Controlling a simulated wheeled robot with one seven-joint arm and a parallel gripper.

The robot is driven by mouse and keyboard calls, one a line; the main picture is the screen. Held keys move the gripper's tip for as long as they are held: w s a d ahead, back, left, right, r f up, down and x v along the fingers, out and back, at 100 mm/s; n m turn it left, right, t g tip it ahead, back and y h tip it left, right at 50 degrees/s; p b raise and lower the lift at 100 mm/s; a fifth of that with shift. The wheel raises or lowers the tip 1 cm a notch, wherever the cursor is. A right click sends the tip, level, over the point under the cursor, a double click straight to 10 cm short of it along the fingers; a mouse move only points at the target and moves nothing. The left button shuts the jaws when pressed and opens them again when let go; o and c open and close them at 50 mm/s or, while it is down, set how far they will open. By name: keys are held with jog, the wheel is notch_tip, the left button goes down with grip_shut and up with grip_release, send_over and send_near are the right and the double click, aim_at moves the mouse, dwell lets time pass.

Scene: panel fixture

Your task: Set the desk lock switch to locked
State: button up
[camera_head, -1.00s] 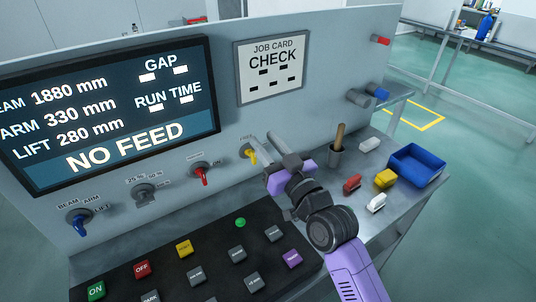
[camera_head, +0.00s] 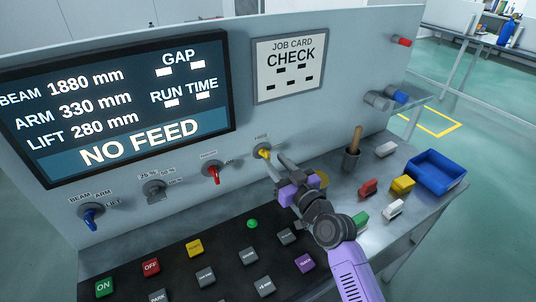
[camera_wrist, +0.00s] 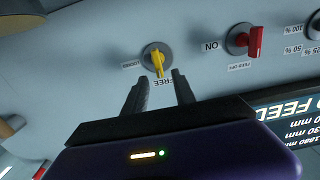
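The desk lock switch is a yellow knob (camera_head: 263,153) on a round grey base, at the right end of the panel's switch row. My gripper (camera_head: 276,162) is just below and right of the knob in the head view. In the wrist view its two dark fingers (camera_wrist: 160,80) are apart and empty, their tips just short of the knob.
A red switch (camera_head: 213,172) sits left of the yellow one. The button board (camera_head: 225,235) lies below. A cup with a wooden handle (camera_head: 352,158), several small blocks and a blue bin (camera_head: 438,172) stand on the desk at the right.

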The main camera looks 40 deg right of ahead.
aim_at(269, 155)
jog(key=x, duration=0.5)
grip_shut()
